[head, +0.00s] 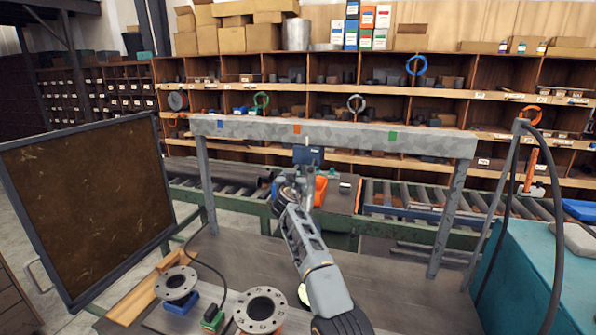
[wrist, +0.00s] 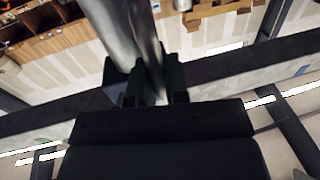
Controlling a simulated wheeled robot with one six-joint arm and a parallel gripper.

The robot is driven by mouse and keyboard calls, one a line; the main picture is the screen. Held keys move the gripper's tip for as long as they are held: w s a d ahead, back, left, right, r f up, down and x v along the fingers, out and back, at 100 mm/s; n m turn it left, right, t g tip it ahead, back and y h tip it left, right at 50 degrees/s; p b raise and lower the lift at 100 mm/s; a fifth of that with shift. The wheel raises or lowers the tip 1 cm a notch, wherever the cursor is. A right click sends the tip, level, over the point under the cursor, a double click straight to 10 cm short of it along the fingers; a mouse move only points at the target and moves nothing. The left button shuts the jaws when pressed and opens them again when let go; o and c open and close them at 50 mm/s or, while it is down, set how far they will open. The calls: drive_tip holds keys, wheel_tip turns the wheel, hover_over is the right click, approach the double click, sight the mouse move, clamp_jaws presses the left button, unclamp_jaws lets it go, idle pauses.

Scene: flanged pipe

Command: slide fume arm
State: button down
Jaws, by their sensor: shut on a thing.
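A grey overhead rail (head: 360,133) spans the bench, with blue, orange and green marks on its face. A dark blue block (head: 308,155), seemingly part of the fume arm, hangs just below the rail near its middle. My gripper (head: 306,167) is raised to it; the fingers are small and partly hidden in the head view. In the wrist view my gripper (wrist: 154,88) is shut around a slim grey metal piece (wrist: 150,45), seemingly part of the fume arm. A wider grey tube (wrist: 108,28) rises beside it. The rest of the fume arm is hard to make out.
Two flanged pipe pieces (head: 262,308) (head: 177,282) stand on the bench (head: 400,302) at front left. A dark framed screen (head: 90,205) stands left. A post and hose (head: 556,230) stand right. Roller conveyor and shelves (head: 450,85) lie behind.

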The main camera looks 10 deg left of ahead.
drive_tip(key=shift+r, duration=0.55)
drive_tip(key=c, duration=1.3)
unclamp_jaws()
drive_tip(key=shift+o, duration=0.8)
drive_tip(key=shift+s, duration=0.1)
drive_tip(key=shift+f, duration=0.3)
drive_tip(key=b, duration=0.2)
drive_tip(key=shift+s+f+b, duration=0.25)
drive_tip(key=shift+f+b, duration=0.1)
drive_tip(key=s+d+b, duration=0.1)
drive_tip(key=s+b, duration=1.2)
drive_tip(key=b, duration=0.8)
drive_tip(key=shift+d+r+b, duration=0.3)
drive_tip(key=shift+r, duration=0.05)
